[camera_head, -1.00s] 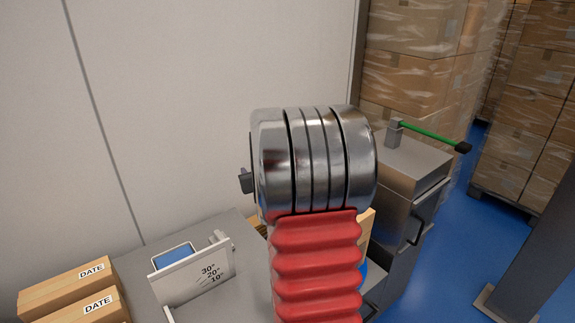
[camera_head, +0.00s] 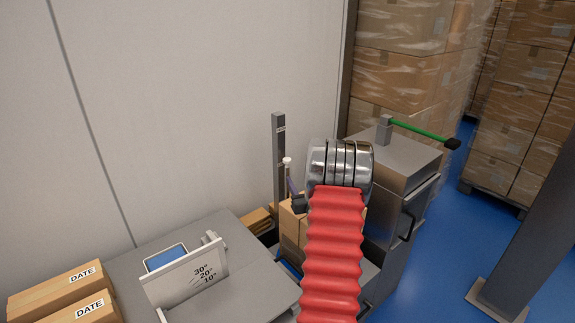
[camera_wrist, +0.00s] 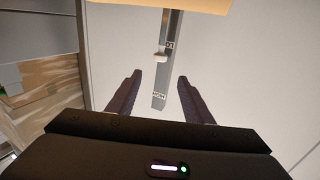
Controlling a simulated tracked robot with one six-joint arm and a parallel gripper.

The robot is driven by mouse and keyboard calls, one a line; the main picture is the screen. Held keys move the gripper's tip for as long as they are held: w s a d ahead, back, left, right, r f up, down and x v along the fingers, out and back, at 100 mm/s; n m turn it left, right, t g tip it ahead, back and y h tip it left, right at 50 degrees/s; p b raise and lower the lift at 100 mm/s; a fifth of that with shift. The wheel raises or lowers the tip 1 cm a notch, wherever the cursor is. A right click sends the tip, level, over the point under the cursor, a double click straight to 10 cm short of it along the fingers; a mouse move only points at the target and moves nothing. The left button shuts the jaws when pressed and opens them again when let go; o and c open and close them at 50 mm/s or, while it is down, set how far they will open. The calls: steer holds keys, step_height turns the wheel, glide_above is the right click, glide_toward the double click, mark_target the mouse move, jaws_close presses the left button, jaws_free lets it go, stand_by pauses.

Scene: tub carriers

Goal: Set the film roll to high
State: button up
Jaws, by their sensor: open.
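A grey upright post (camera_head: 278,140) stands against the wall, left of my wrist. A pale knob (camera_head: 287,160) sits on it below its top label; I take this to be the film roll setting. In the wrist view the post (camera_wrist: 158,82) looks upside down, with the HIGH label (camera_wrist: 159,95) and a second label (camera_wrist: 168,44) beside the knob (camera_wrist: 160,57). My gripper (camera_wrist: 159,76) is open and empty, its dark fingers either side of the post in the picture. The knob appears just beyond the fingertips; I cannot tell the depth gap.
Cardboard boxes (camera_head: 295,222) stand below my gripper. A grey cabinet (camera_head: 395,205) with a green lever (camera_head: 420,131) is at right. At left are an angle-marked plate (camera_head: 185,277) and DATE boxes (camera_head: 60,289).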

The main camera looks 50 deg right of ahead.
mark_target(288, 162)
steer(key=shift+w, duration=0.1)
steer(key=x, duration=1.3)
steer(key=shift+w+d, duration=0.2)
steer(key=shift+w, duration=0.05)
steer(key=shift+c, duration=0.4)
jaws_close()
